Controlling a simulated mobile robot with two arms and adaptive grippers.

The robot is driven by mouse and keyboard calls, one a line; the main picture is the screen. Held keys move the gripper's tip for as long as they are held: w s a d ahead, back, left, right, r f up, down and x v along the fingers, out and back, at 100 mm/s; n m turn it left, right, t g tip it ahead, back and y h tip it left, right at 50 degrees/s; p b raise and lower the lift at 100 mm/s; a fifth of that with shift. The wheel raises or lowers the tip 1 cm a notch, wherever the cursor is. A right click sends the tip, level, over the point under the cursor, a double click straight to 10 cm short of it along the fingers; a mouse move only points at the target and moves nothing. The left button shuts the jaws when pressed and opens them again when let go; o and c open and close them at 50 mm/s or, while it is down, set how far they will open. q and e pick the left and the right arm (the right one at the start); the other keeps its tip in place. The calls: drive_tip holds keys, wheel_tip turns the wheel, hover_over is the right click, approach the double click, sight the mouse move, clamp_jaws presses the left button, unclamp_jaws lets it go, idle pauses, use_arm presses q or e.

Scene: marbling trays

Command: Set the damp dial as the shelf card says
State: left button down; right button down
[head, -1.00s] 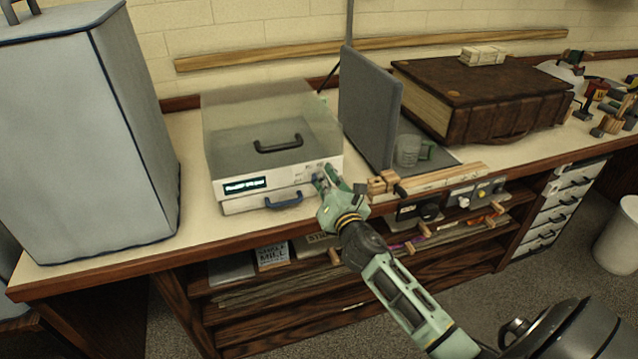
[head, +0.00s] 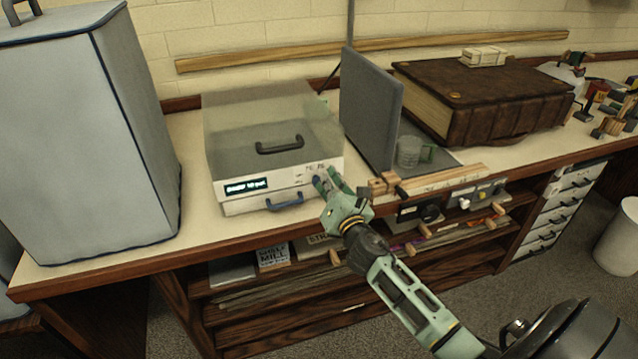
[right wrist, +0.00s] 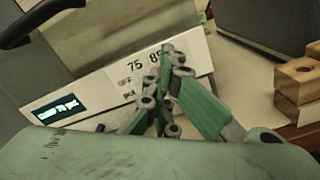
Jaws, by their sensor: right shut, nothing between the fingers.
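The white machine with a clear lid (head: 222,150) stands on the bench. Its front panel carries a small lit display (head: 246,186), which in the right wrist view (right wrist: 58,107) seems to read "70 pct". Printed marks "75" and "85" (right wrist: 145,62) and "OFF" show on the panel in the right wrist view. My right gripper (head: 322,181) is shut at the panel's right end, its fingertips at the dial's place. The gripper covers the dial, so its pointer cannot be seen. My left gripper is out of view. Cards with print (head: 272,257) stand on the shelf below, mostly unreadable.
A grey upright panel (head: 368,110) stands right of the machine, with a glass cup (head: 409,151) beside it. Wooden blocks (head: 384,184) lie close to my right gripper. A tall grey covered box (head: 85,140) is at the left, and a big brown case (head: 480,95) is behind.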

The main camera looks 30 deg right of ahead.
drive_tip(key=shift+f, duration=0.55)
drive_tip(key=shift+s+d+r, duration=0.1)
drive_tip(key=shift+d, duration=0.05)
drive_tip(key=shift+d+r+p, duration=0.15)
drive_tip(key=shift+d+p, duration=0.05)
drive_tip(key=shift+p, duration=0.15)
drive_tip(key=v, duration=0.5)
drive_tip(key=shift+s+r+p, duration=0.2)
drive_tip(key=shift+s+p, duration=0.1)
drive_tip(key=shift+p, duration=0.05)
